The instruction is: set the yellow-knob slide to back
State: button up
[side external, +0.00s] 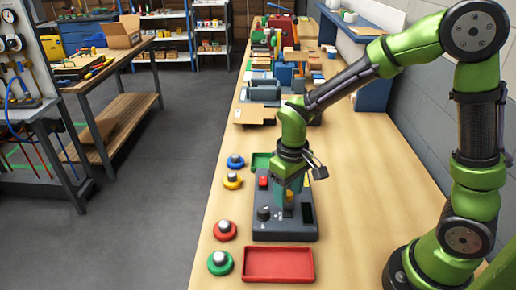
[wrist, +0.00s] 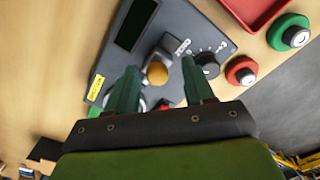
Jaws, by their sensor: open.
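The yellow knob (wrist: 157,73) is a round ball on the dark grey control panel (wrist: 182,18). In the wrist view it shows between the two green fingers of my gripper (wrist: 160,67), with a gap on each side. My gripper is open and holds nothing. In the side external view my gripper (side external: 288,196) points down over the middle of the panel (side external: 285,236) and mostly hides the knob. The slide's track and its markings are too covered to read its position.
The panel also carries a black dial (wrist: 208,62), a dark screen (wrist: 136,24) and a red button (side external: 263,182). Several round coloured buttons line the left side. The bench right of the panel is clear.

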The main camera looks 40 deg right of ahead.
aim_at(288, 194)
notch_tip(288, 194, up, 17)
dwell(0.5)
jog(key=s+d+m+t+y, duration=0.2)
jog(key=s+d+m+t, duration=0.1)
jog(key=s+t, duration=0.4)
jog(key=s+m, duration=0.1)
jog(key=s, duration=0.2)
jog(key=shift+d+f, duration=0.15)
